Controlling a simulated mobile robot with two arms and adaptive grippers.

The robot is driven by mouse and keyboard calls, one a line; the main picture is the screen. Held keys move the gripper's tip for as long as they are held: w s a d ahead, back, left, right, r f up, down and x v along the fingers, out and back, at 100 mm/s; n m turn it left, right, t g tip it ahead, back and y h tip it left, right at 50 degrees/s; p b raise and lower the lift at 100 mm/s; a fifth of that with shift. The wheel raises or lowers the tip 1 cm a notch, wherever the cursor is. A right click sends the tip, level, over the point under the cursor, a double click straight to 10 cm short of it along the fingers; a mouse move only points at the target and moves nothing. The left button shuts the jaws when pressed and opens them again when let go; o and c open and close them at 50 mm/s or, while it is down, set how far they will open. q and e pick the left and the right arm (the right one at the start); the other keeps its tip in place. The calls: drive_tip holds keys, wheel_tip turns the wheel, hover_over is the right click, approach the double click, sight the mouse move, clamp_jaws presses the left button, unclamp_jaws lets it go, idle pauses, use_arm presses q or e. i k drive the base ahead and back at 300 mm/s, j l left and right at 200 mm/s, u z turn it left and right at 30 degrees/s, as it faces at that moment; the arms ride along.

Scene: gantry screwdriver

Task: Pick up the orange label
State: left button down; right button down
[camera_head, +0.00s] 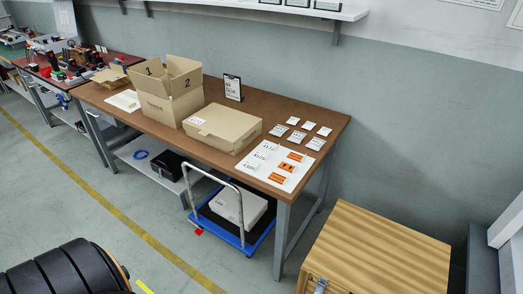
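Three orange labels lie in a column on the right part of a white sheet (265,171) near the right end of the brown table (320,118). The back orange label (295,157), the middle orange label (287,167) and the front orange label (277,178) all have dark print too small to read. White labels with dark print lie to their left on the same sheet. Neither of my grippers is in view.
Several small white packets (308,126) lie behind the sheet. A closed cardboard box (223,128) and an open one (170,105) stand to its left. A blue cart (228,226) stands under the table's front edge. A wooden crate (385,250) stands at front right.

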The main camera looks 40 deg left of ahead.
sight(293, 156)
drive_tip(key=u, duration=0.85)
